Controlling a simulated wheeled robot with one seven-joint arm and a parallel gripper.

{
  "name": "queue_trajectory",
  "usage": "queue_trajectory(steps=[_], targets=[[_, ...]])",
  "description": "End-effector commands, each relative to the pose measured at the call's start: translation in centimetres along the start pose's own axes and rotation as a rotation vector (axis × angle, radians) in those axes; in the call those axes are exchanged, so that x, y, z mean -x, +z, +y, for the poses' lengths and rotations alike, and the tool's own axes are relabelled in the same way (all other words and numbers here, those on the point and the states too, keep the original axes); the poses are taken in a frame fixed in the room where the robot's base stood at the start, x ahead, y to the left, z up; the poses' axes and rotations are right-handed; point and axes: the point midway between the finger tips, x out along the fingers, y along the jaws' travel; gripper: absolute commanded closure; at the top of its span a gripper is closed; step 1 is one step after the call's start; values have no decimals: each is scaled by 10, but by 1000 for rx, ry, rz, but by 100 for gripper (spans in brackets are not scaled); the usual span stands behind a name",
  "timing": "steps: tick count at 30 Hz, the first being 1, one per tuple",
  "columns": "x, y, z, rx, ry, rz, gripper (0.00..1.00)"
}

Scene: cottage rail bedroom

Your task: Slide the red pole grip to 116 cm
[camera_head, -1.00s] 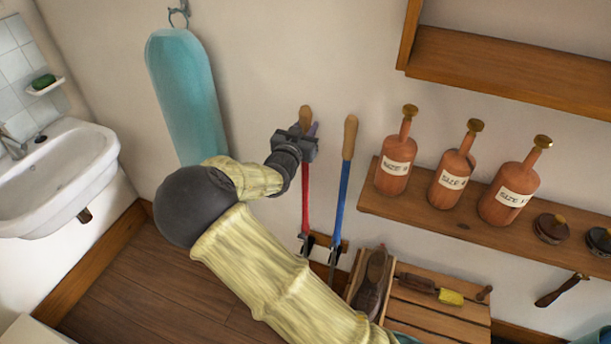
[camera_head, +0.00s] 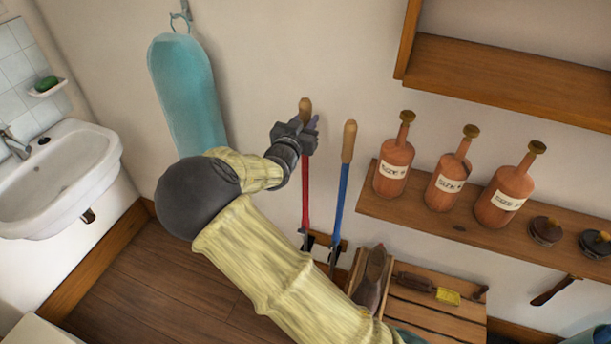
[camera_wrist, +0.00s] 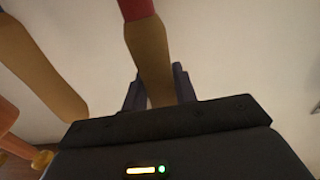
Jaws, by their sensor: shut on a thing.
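The red pole (camera_head: 306,190) leans upright against the wall, with a tan wooden grip (camera_head: 305,105) at its top end. My gripper (camera_head: 307,132) is shut on this grip from the left side, with the grip's top poking out above the jaws. In the wrist view the tan grip (camera_wrist: 150,55) runs between the two dark fingers (camera_wrist: 158,88), and a bit of red shaft (camera_wrist: 136,8) shows at the top edge. My jaws hide the grip's middle. No height scale or number is readable on the wall.
A blue pole (camera_head: 341,200) with a tan grip (camera_head: 349,140) stands close on the right. A shelf (camera_head: 460,230) with several labelled bottles lies farther right. A teal ironing-board shape (camera_head: 188,95) hangs on the left, past it a sink (camera_head: 60,175). A slatted crate (camera_head: 430,315) stands below.

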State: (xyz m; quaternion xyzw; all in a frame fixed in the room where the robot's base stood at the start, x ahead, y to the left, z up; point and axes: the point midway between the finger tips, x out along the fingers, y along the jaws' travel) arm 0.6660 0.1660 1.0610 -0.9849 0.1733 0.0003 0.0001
Motion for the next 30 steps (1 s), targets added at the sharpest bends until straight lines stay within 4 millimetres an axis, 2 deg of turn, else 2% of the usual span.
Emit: queue_trajectory(steps=[30], targets=[[0, -44, 0, -1, 0, 3, 88]])
